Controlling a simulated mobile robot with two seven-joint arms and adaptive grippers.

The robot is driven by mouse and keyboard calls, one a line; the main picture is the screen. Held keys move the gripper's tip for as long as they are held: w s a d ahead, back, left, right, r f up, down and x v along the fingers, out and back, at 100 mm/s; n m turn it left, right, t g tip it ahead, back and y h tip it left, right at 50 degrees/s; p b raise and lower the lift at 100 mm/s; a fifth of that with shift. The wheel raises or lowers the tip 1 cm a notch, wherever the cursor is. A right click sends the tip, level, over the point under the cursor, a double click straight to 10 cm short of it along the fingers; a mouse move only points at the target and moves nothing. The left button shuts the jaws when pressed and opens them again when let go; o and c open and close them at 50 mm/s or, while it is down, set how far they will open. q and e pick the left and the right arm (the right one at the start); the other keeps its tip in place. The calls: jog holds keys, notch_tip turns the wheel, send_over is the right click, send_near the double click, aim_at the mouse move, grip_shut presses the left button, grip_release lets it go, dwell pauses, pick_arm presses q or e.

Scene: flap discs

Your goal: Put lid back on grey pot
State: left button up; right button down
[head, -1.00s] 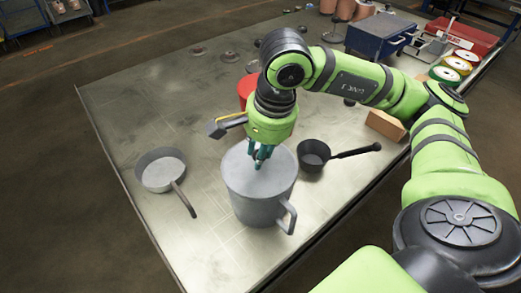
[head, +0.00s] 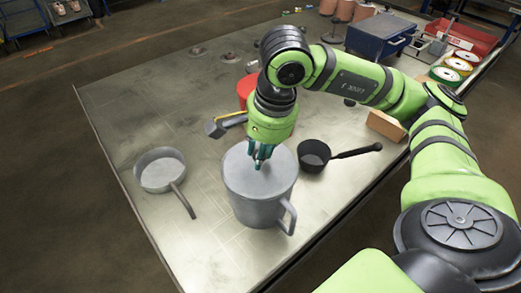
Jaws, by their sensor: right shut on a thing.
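The grey pot (head: 258,205) stands upright on the metal table, with its handle at the lower right. A flat grey lid (head: 245,178) is at the pot's top and covers its opening; I cannot tell whether it is fully seated. My right gripper (head: 259,162) points down over the lid's middle, shut on the lid's knob, which its fingers hide. My left gripper is not in the view.
A grey pan (head: 160,170) lies left of the pot and a black saucepan (head: 314,156) right of it. A red container (head: 247,88) is partly hidden behind my right gripper. A cardboard box (head: 386,126) and a blue toolbox (head: 380,36) stand further back. The table's front left is clear.

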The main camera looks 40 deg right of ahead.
jog(key=c, duration=0.9)
grip_release()
jog(key=o, duration=0.5)
jog(key=shift+r, duration=0.1)
jog(key=shift+r+p, duration=2.15)
jog(key=shift+r, duration=1.3)
